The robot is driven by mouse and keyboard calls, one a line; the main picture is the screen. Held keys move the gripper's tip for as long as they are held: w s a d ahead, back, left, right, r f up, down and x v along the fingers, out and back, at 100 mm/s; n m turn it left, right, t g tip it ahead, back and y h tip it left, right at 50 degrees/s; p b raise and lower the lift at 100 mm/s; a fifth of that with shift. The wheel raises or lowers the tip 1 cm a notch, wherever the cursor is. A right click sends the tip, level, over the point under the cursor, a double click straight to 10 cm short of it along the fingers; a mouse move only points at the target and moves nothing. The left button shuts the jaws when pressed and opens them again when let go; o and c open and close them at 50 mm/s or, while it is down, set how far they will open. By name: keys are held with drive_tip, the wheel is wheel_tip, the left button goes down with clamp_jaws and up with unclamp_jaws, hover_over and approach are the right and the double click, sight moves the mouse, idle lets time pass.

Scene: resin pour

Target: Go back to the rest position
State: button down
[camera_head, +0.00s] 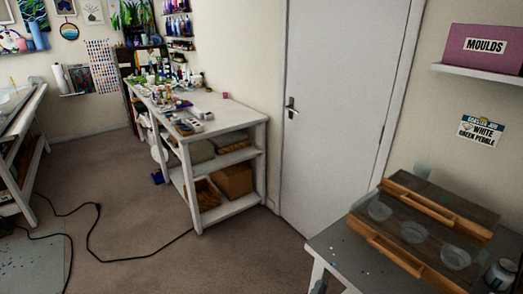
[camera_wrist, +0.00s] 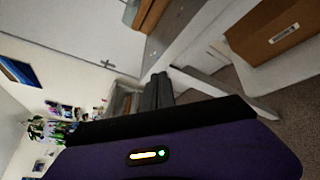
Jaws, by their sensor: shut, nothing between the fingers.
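My gripper (camera_wrist: 158,88) shows in the wrist view as two dark fingers lying together, shut, with nothing visible between them. Its purple body with a small lit indicator fills the bottom of that view. The fingers point into the room, and no object touches them.
A grey table (camera_head: 331,247) at right bears a wooden-framed tray (camera_head: 405,268) with several clear cups. A white shelf unit (camera_head: 225,138) stands beyond, left of the closed door (camera_head: 335,90). A black cable (camera_head: 112,261) crosses the carpet. A cardboard box (camera_wrist: 275,38) is at upper right.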

drive_tip(key=s+a+f+m+t+y, duration=0.15)
drive_tip(key=s+a+m+y, duration=0.25)
drive_tip(key=s+m+y, duration=0.65)
drive_tip(key=s+d+r+m+h, duration=0.1)
drive_tip(key=s+d+r+m, duration=0.2)
drive_tip(key=s, duration=0.6)
drive_tip(key=s+d+r+m+h, duration=0.1)
drive_tip(key=s+d+r+m, duration=0.2)
drive_tip(key=s, duration=0.7)
drive_tip(key=s+d+r+m+h, duration=0.1)
drive_tip(key=s+d+r+m, duration=0.2)
drive_tip(key=s+r, duration=0.3)
drive_tip(key=s+m, duration=0.1)
drive_tip(key=s, duration=0.3)
drive_tip(key=shift+h, duration=0.25)
